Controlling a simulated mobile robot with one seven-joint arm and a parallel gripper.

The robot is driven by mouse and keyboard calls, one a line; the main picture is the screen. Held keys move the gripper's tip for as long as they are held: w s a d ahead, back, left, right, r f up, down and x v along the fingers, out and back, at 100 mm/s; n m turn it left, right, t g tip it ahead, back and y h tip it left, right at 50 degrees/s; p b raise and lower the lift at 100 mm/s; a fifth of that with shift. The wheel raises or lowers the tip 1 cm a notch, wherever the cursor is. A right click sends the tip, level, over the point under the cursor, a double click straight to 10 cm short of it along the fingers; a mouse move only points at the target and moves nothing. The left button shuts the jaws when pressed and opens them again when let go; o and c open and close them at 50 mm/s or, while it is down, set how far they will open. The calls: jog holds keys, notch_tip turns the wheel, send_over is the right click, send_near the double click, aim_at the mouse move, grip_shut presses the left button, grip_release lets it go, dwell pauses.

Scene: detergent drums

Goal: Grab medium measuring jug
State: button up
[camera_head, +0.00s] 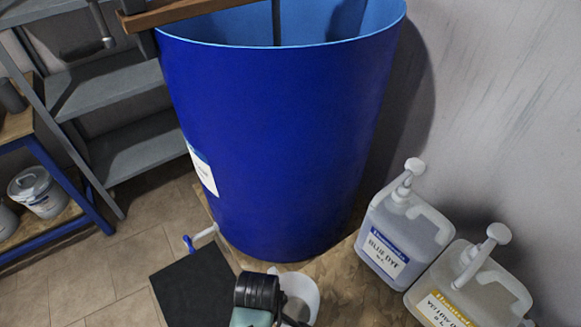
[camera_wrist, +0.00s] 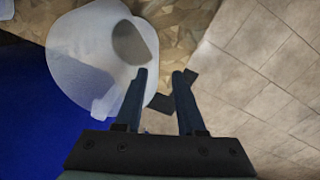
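A white, translucent jug (camera_head: 299,292) stands on the wooden board near the blue drum's foot, partly hidden behind my gripper (camera_head: 258,290). In the wrist view the jug (camera_wrist: 85,55) fills the upper left, with a grey patch on it. No other jug shows to compare its size. In that view my gripper (camera_wrist: 160,75) has its two fingers apart, with nothing clearly held between them. The left finger overlaps the jug's right edge in the picture; I cannot tell whether it touches.
The large blue drum (camera_head: 275,130) stands behind the jug, with a tap (camera_head: 205,236) at its lower left. Two jerrycans with pumps, blue dye (camera_head: 405,235) and another (camera_head: 470,285), stand at right. A black panel (camera_head: 195,288) lies left; tiled floor (camera_head: 110,270) is clear beyond.

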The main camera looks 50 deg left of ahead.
jog(key=shift+w+a+f+b, duration=0.1)
jog(key=shift+w+f+b, duration=0.1)
jog(key=shift+f, duration=0.85)
jog(key=shift+w+f+b, duration=0.1)
jog(key=shift+w+f, duration=0.05)
jog(key=shift+f, duration=0.9)
jog(key=shift+w+a+f+b, duration=0.1)
jog(key=shift+w+f+b, duration=0.1)
jog(key=shift+f, duration=0.85)
grip_shut()
